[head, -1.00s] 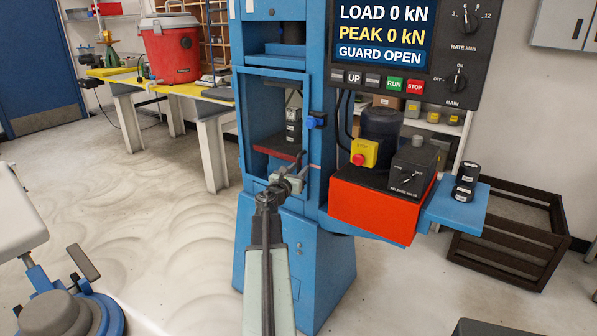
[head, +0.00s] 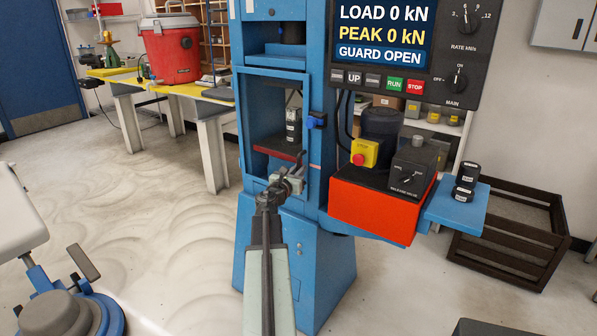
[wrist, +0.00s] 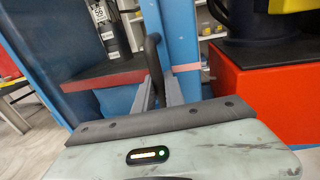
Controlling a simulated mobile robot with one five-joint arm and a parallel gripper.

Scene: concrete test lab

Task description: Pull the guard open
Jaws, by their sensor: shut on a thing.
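The blue test press (head: 308,240) has an open-fronted chamber, and its screen (head: 382,35) reads GUARD OPEN. A dark upright handle (wrist: 153,55) stands at the chamber's lower right front; it also shows small in the head view (head: 301,159). I cannot clearly make out the guard panel that it belongs to. My gripper (head: 294,181) is shut on the handle; in the wrist view its fingers (wrist: 160,92) lie on either side of the handle's lower part. A dark labelled specimen (head: 293,126) stands upright on the red-edged platen (head: 272,152) inside the chamber.
A red box with a release valve (head: 384,205) and a yellow stop button housing (head: 364,153) stand close right of the chamber. A blue shelf (head: 440,213) holds more dark specimens (head: 465,182). A wooden crate (head: 505,262) lies at right.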

